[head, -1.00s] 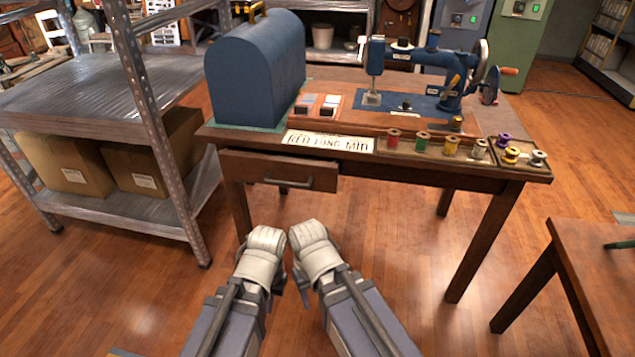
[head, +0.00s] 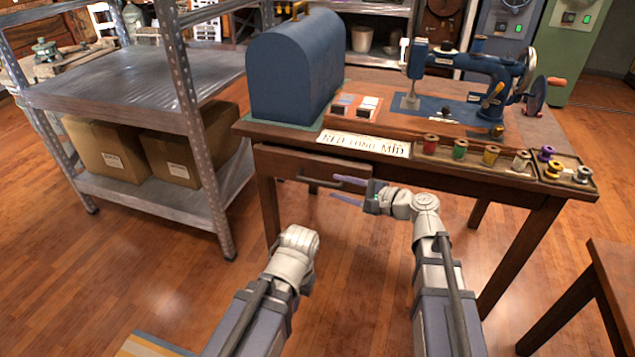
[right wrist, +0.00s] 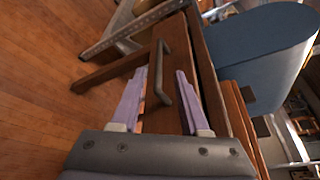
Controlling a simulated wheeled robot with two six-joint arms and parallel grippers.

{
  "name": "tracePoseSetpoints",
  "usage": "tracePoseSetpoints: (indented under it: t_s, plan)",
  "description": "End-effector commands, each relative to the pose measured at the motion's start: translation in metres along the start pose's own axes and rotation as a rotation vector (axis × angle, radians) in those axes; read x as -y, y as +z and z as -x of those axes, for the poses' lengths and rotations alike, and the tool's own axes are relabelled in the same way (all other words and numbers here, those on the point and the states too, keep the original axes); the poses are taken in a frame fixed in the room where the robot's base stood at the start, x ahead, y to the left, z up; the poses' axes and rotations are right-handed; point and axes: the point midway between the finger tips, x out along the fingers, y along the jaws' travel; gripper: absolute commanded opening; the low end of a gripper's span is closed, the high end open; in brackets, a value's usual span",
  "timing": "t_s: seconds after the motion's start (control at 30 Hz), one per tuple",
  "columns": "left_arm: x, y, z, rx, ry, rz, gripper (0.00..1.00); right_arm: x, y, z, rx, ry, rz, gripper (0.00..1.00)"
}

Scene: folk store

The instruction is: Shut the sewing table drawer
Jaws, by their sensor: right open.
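The sewing table (head: 500,187) has a wooden drawer (head: 277,162) under the left part of its top. In the right wrist view, the drawer front (right wrist: 158,122) shows a dark gap along its upper edge, so it seems to stand slightly out. Its metal handle (right wrist: 172,68) lies by the fingertips. My right gripper (head: 334,188) is open, in front of the drawer's right part. In the right wrist view, its two fingers (right wrist: 160,72) spread on either side of the handle's near end; I cannot tell whether they touch. My left arm shows low, its fingers hidden.
A sewing machine (head: 480,72), a blue domed case (head: 292,70) and several thread spools (head: 490,155) stand on the table. A metal shelf with cardboard boxes (head: 105,150) is close on the left. Another table (head: 612,265) is at right. Floor before the drawer is clear.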

Motion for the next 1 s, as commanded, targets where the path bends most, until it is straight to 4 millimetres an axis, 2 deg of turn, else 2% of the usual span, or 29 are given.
tracePoseSetpoints:
  t_s: [0.17,0.4,0.53,0.7,1.0]
  plan:
    - [-0.001,0.000,-0.004,0.000,0.000,-0.001,0.00,-0.001,-0.001,-0.016,0.003,0.004,0.003,0.45]
    - [-0.002,-0.001,-0.013,-0.001,0.001,-0.001,0.00,-0.002,-0.001,-0.054,0.004,0.005,0.003,0.45]
    - [-0.002,-0.001,-0.015,-0.001,0.001,0.000,0.00,-0.002,0.000,-0.069,0.003,0.005,0.004,0.45]
    - [-0.002,-0.001,-0.017,-0.001,0.001,0.000,0.00,-0.002,0.001,-0.078,0.002,0.005,0.004,0.45]
    - [-0.002,-0.001,-0.016,0.000,0.001,0.000,0.00,-0.002,0.001,-0.079,0.001,0.005,0.004,0.44]
